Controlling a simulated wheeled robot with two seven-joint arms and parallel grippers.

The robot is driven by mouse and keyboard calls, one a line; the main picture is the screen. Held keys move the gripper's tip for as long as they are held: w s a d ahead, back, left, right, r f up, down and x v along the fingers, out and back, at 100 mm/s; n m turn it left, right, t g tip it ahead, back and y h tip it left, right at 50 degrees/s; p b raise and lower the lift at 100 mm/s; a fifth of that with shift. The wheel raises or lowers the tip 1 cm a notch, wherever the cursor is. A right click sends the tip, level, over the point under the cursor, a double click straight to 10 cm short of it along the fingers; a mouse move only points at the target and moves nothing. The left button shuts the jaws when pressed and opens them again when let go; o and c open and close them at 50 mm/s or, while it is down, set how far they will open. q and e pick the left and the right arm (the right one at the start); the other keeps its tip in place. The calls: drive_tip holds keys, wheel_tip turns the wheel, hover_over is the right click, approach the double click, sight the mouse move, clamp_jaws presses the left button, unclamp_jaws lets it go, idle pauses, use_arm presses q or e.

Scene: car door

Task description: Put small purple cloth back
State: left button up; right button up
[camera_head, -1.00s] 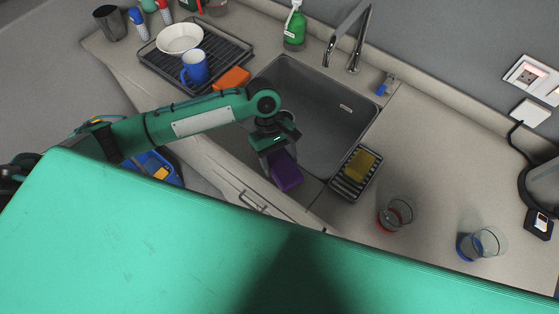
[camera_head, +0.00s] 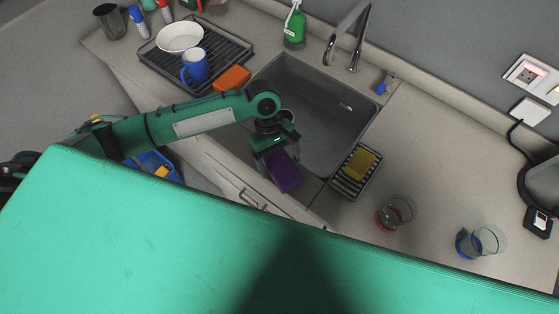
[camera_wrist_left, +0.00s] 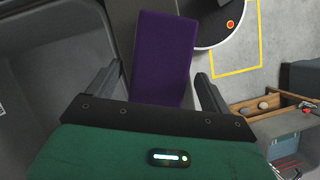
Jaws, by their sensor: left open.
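The small purple cloth (camera_head: 284,173) is a flat-looking block at the sink's front edge. It also shows in the left wrist view (camera_wrist_left: 163,55), extending away between the fingers. My left gripper (camera_head: 278,159) is right over it, coming in from the left. In the left wrist view my left gripper (camera_wrist_left: 158,75) is open, with one finger on each side of the cloth. A narrow gap shows on the left side there; I cannot tell whether the right finger touches it. The cloth's near end is hidden behind the gripper body. My right gripper is out of view.
The grey sink (camera_head: 325,120) lies behind the gripper. A yellow sponge (camera_head: 361,165) sits in a striped dish to the right. An orange sponge (camera_head: 232,78) and a drying rack (camera_head: 222,42) with plate and blue mug are at back left. Two glasses stand at right, with clear counter behind.

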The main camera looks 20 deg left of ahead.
use_arm(q)
drive_tip(key=b+v, duration=0.1)
drive_tip(key=v, duration=1)
drive_tip(key=shift+r+b, duration=0.3)
drive_tip(key=shift+f, duration=0.1)
